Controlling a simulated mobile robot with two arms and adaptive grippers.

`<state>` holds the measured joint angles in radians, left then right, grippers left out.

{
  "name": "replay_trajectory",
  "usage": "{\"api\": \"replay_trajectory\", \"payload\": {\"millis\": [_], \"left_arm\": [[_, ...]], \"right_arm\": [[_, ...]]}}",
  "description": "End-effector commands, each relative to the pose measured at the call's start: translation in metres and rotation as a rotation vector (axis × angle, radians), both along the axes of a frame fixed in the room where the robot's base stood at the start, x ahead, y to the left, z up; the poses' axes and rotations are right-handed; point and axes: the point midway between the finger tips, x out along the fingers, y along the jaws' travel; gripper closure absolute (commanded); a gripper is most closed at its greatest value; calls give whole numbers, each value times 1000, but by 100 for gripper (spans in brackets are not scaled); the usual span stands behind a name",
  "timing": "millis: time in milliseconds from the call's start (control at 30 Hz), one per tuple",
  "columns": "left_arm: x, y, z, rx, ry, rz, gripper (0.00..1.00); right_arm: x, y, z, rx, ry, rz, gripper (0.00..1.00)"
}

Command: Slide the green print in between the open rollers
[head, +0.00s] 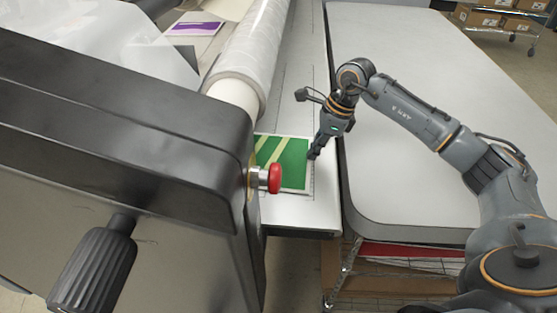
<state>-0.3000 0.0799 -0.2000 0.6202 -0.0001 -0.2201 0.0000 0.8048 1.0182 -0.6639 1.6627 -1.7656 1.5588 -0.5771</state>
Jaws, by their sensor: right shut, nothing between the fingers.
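The green print (290,163) lies flat on the laminator's pale feed table (310,212). It has light diagonal stripes, and its left part is hidden behind the machine's dark end housing. The film-wrapped roller (256,55) runs away from me above the table's left side. The gap between the rollers is hidden, so I cannot tell how far apart they stand. My right gripper (313,156) is shut and empty, pointing down at the right edge of the print; I cannot tell whether it touches. My left gripper is out of view.
A red emergency knob (274,178) sticks out from the dark end housing (130,130), close to the print. A black handle (92,268) is on its front. A grey-topped table (430,60) stands right of the feed table. A purple print (195,28) lies beyond the roller.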

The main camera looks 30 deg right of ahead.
Motion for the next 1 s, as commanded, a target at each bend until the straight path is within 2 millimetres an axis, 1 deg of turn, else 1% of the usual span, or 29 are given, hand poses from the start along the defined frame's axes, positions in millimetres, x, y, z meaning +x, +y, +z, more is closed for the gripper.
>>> {"api": "replay_trajectory", "payload": {"millis": [233, 1000], "left_arm": [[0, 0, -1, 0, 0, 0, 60], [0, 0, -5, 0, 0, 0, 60]], "right_arm": [[0, 1, -2, 1, 3, 1, 100], [-6, -9, -1, 0, 1, 0, 100]]}}
